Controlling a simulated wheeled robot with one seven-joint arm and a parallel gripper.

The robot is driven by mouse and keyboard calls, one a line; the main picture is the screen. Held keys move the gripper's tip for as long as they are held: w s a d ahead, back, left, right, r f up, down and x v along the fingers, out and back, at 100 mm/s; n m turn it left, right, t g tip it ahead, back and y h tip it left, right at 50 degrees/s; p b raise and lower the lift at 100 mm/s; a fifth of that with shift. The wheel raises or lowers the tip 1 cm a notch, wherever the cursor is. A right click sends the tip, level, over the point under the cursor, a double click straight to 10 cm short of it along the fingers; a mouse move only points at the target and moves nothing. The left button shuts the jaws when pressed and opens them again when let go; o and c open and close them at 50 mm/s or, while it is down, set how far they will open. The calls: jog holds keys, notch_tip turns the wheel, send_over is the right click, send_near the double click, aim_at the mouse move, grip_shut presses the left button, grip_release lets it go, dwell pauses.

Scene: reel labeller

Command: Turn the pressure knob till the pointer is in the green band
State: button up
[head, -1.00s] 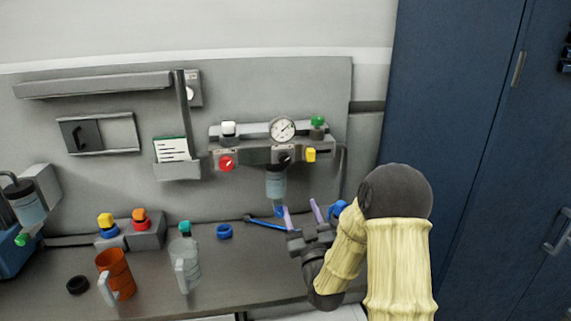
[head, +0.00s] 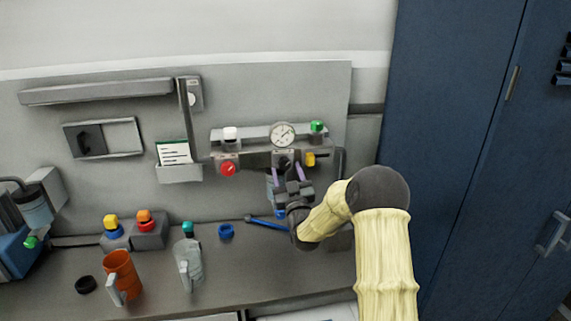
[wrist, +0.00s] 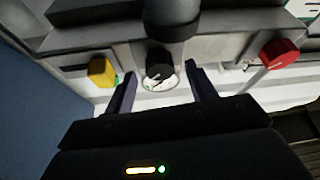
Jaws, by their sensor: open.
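The pressure knob (head: 284,161) is black and sits on the front of the grey regulator unit, below the round white gauge (head: 282,134). The gauge's needle shows as a thin dark line; its green band is too small to make out. My gripper (head: 288,174) is open and raised just in front of and below the knob, its fingers pointing up at it. In the wrist view the black knob (wrist: 158,68) with a pale mark lies between the two spread fingers, apart from both. A white marked face shows partly behind it.
A red knob (head: 228,168) and a yellow knob (head: 310,159) flank the black one. White (head: 230,133) and green (head: 317,127) caps stand on top. An orange mug (head: 121,274) stands on the bench.

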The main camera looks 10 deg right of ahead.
jog(key=shift+x, duration=1.2)
jog(key=c, duration=1)
